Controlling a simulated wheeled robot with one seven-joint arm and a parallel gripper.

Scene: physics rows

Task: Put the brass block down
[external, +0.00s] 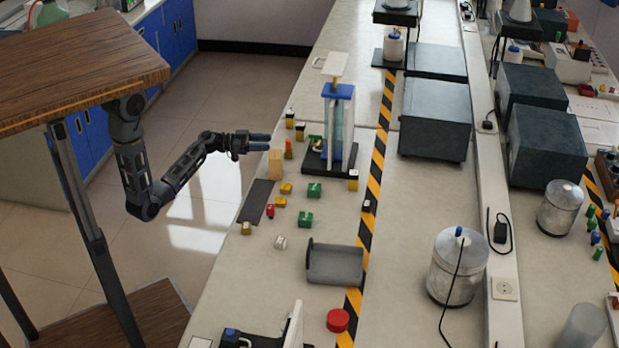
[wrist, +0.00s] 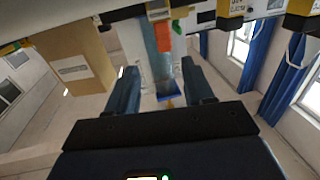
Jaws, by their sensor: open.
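A tan upright block (external: 275,163), which looks like the brass block, stands on the bench near its left edge. In the wrist view a tan labelled block (wrist: 72,62) shows at the upper left, outside the fingers. My gripper (external: 269,142) is at the bench's left edge, pointing right, close to the block's top. In the wrist view my gripper (wrist: 159,78) has its two blue fingers apart, with nothing held between them. Whether a finger touches the block cannot be told. The label is too small to read.
An orange-red piece (external: 288,149) stands just beyond the fingers. A blue-topped apparatus (external: 339,125) stands behind it. A dark flat mat (external: 257,201) lies in front of the block. Small yellow, green and red pieces surround it. A grey tray (external: 335,264) sits nearer the camera.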

